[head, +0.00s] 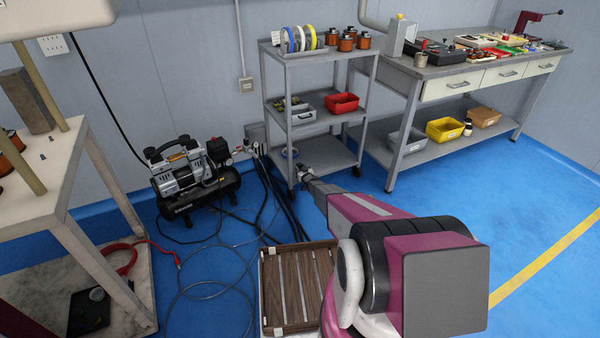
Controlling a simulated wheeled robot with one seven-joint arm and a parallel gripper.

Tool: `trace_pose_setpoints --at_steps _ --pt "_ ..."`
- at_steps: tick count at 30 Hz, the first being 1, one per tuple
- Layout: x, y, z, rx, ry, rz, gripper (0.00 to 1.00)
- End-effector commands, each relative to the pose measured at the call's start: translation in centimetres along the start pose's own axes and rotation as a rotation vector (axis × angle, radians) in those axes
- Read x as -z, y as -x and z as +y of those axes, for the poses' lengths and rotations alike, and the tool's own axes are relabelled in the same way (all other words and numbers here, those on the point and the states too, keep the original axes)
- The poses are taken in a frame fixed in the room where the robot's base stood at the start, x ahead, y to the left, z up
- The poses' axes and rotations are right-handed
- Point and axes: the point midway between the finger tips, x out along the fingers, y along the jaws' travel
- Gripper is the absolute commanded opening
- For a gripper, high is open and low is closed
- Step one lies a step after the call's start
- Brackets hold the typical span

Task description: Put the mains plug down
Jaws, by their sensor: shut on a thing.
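My gripper (303,172) is at the end of my magenta and grey arm, in front of the lower part of the grey shelf cart. It is small in the view and shut on the mains plug. The plug is too small and dark to tell apart from the jaws, and its cord cannot be followed clearly. The gripper shows against the cart's bottom shelf (335,155); whether anything touches the shelf cannot be told.
An air compressor (190,175) stands left, with dark cables (270,195) and a thin looped hose (170,290) on the blue floor. A workbench (440,70) stands right. Blue floor (530,210) at right is clear.

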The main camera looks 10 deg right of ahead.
Motion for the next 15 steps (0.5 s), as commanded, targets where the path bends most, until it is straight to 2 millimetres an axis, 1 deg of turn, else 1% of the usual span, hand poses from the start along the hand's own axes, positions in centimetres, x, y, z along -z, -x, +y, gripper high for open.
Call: trace_pose_setpoints --at_steps 1,4,15 --pt "-1.1 -0.2 0.1 0.000 0.000 0.000 0.00" --pt "-2.1 -0.1 0.1 -0.001 -0.001 0.000 0.00" --pt "-2.4 0.0 0.0 -0.001 0.000 0.000 0.00"
